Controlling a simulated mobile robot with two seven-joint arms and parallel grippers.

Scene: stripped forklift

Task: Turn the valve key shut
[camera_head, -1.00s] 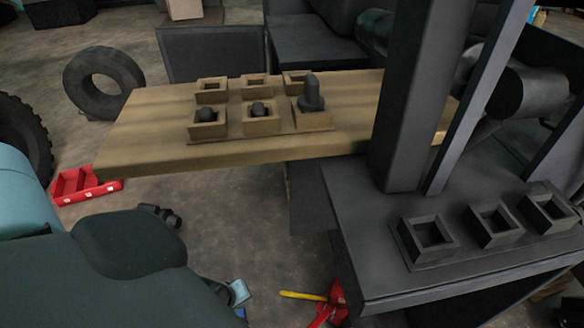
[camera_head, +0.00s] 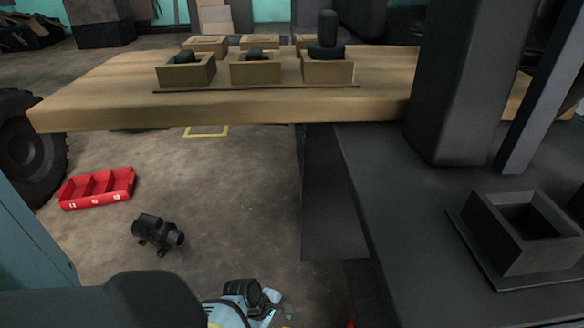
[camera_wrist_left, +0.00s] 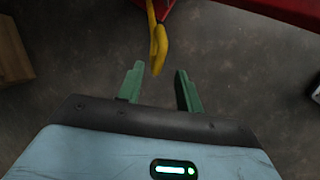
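In the left wrist view a yellow lever (camera_wrist_left: 158,45), which looks like the valve key, hangs from a red body (camera_wrist_left: 177,6) at the top edge. My left gripper (camera_wrist_left: 158,72) is open, its green fingers apart. The lever's lower end shows in line with the gap between the fingertips; I cannot tell if it is between them or beyond them, and no contact shows. In the head view the lever is out of frame, and part of my left wrist (camera_head: 235,306) shows at the bottom. My right gripper is not in view.
A wooden board (camera_head: 100,104) with several square sockets, some holding dark pegs, spans the back. A dark platform (camera_head: 395,225) with a square socket (camera_head: 525,235) is at the right. A red tray (camera_head: 97,188) and a black motor (camera_head: 157,232) lie on the floor.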

